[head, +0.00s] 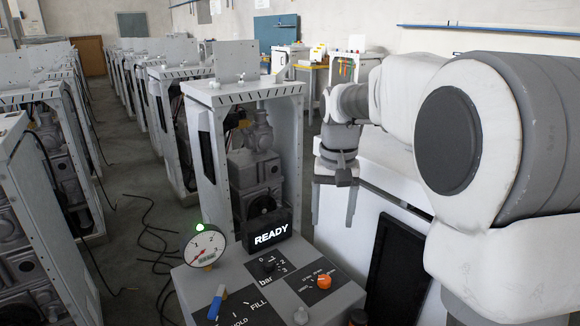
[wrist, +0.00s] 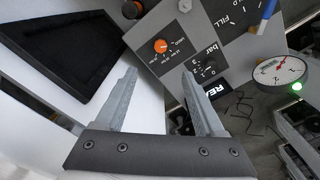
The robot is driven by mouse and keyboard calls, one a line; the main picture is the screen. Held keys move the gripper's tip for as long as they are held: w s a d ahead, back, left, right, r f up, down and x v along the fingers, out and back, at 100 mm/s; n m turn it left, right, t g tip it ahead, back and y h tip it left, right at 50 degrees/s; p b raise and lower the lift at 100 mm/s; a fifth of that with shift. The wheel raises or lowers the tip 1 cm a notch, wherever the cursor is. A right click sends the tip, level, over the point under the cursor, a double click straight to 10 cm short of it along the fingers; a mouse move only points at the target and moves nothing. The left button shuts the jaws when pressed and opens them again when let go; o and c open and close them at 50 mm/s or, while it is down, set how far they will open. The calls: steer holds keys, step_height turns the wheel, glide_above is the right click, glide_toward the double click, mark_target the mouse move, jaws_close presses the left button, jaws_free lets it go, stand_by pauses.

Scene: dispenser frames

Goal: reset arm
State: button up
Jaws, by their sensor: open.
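My gripper (head: 335,204) hangs from my arm to the right of the dispenser frame in the head view, fingers pointing down. In the wrist view my gripper (wrist: 160,75) shows two grey fingers spread apart with nothing between them. Beyond the fingertips lies the grey control panel (wrist: 150,50). In the head view the control panel (head: 330,300) is at the bottom centre, apart from my gripper.
The panel carries a gauge (head: 205,246), a lit READY display (head: 271,233), an orange knob (head: 324,281) and a blue-handled lever (head: 217,301). A dispenser frame (head: 203,150) stands behind it. A black tray (head: 398,270) lies at right. Dark cables (head: 150,240) cross the floor.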

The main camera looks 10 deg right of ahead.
steer(key=s+r+n+t+p, duration=0.1)
steer(key=s+r+t+p, duration=0.1)
steer(key=s, duration=0.9)
steer(key=s+r+n+t+p, duration=0.1)
steer(key=s+r+t+p, duration=0.2)
steer(key=s, duration=0.9)
step_height(320, 180, up, 2)
steer(key=shift+s+n, duration=0.15)
steer(key=shift+n, duration=0.15)
